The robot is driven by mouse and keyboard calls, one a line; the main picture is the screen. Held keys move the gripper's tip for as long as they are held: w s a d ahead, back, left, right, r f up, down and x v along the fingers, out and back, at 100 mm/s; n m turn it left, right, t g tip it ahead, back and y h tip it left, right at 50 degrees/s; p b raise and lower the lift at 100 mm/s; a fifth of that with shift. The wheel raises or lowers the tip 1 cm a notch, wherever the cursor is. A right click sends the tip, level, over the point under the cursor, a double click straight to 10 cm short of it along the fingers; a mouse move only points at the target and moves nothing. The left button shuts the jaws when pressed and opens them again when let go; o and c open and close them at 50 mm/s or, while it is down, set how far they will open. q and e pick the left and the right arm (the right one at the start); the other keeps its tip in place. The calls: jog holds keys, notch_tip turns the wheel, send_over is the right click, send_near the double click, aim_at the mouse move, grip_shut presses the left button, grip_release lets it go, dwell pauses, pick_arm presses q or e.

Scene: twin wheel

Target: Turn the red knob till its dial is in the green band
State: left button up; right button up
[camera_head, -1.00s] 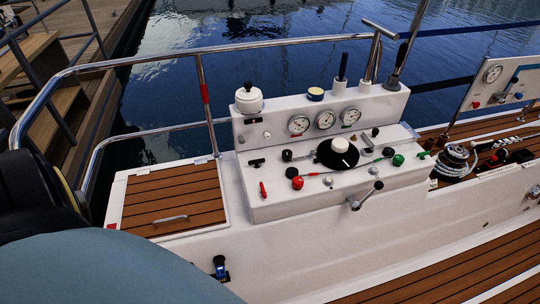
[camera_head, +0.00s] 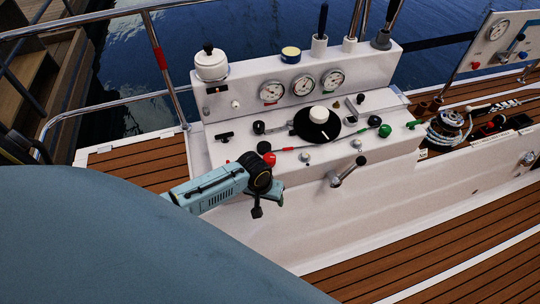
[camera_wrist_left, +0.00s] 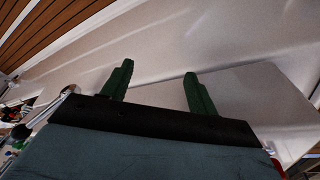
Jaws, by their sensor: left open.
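The red knob (camera_head: 269,159) sits at the front left of the white console, just behind and above my left wrist in the head view. My left gripper (camera_head: 257,211) hangs in front of the console's front face, below the knob and apart from it. In the wrist view its green fingers (camera_wrist_left: 158,70) are spread with nothing between them. Three round white dials, left (camera_head: 271,92), middle (camera_head: 303,85) and right (camera_head: 333,79), stand on the raised back panel. Their needles and bands are too small to read. My right gripper is not in view.
The white console (camera_head: 350,160) also holds a black disc with a white knob (camera_head: 319,115), a green knob (camera_head: 385,131) and a metal crank (camera_head: 347,172) jutting from its front. A white pot (camera_head: 211,63) stands on top. Wooden deck (camera_head: 430,250) lies in front.

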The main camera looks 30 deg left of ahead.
aim_at(269, 157)
pick_arm(q)
jog(key=w+a+r+n+g+b, duration=0.1)
jog(key=w+a+r+n, duration=0.15)
jog(key=r, duration=0.45)
jog(key=w+a+r+n+y, duration=0.1)
jog(key=w+r, duration=0.2)
jog(key=r, duration=0.4)
jog(key=w+a+r+n+g+b, duration=0.1)
jog(key=w+a+r+n, duration=0.15)
jog(key=r, duration=0.45)
jog(key=shift+m, duration=0.4)
jog(key=f+b, duration=0.1)
jog(key=f, duration=0.6)
jog(key=d+f+b, duration=0.1)
jog(key=f, duration=0.3)
jog(key=shift+w+f+b, duration=0.15)
jog(key=shift+w+b, duration=0.2)
jog(key=shift+f, duration=0.45)
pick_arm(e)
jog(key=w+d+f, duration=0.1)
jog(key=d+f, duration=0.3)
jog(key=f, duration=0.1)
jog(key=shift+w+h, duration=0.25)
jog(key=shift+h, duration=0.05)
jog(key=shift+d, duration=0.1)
